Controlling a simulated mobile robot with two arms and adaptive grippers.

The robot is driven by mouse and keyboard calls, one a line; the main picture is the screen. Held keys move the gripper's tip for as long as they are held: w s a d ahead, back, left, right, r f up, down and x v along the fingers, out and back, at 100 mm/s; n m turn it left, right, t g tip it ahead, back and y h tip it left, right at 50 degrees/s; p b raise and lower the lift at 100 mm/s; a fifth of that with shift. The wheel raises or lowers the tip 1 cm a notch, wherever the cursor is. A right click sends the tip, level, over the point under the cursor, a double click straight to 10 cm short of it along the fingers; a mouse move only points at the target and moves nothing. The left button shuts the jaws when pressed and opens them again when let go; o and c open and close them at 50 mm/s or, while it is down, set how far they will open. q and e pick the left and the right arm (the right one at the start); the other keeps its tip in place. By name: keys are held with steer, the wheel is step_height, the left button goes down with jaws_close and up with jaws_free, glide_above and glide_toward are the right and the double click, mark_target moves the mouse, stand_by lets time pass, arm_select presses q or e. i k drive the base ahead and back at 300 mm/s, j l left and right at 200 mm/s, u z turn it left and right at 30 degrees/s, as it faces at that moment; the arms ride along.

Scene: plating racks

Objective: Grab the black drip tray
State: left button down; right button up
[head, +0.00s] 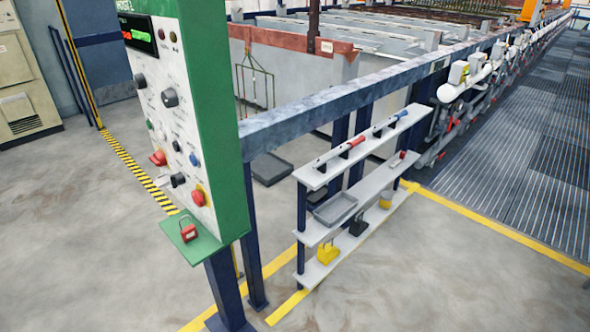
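A dark, near-black shallow tray (271,168) lies flat on the floor behind the rail, just right of the green control panel's post. It looks empty, and its left edge is partly hidden by the panel. A second, grey shallow tray (336,208) sits on the left part of the middle shelf of the white rack. It is the lighter of the two trays. Neither of my grippers shows in the head view.
The green control panel (233,120) stands close on the left, with a red padlock (188,232) on its ledge. The white shelf rack (320,268) holds tools and yellow and black items. A grey rail (300,118) runs above. Floor in front is clear.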

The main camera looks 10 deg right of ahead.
mark_target(313, 197)
steer(key=i+j+u, duration=0.55)
steer(key=j+u, duration=0.15)
steer(key=i+j+u, duration=0.4)
steer(key=i+j, duration=0.15)
steer(key=i, duration=0.25)
steer(key=i+j, duration=0.15)
steer(key=i, duration=0.25)
steer(key=i+j+u, duration=0.1)
steer(key=i, duration=0.35)
steer(key=i+l+z, duration=0.15)
steer(key=i+z, duration=0.25)
steer(key=i, duration=0.2)
steer(key=i+z, duration=0.4)
steer(key=i, duration=0.15)
steer(key=i+j+z, duration=0.4)
steer(key=i, duration=0.15)
steer(key=i+l+z, duration=0.25)
steer(key=i+z, duration=0.15)
steer(key=i+l+z, duration=0.1)
steer(key=i+z, duration=0.35)
steer(key=i+j+z, duration=0.15)
steer(key=i+z, duration=0.25)
steer(key=i, duration=0.2)
steer(key=i+j+z, duration=0.2)
steer(key=i+z, duration=0.2)
steer(key=i, duration=0.1)
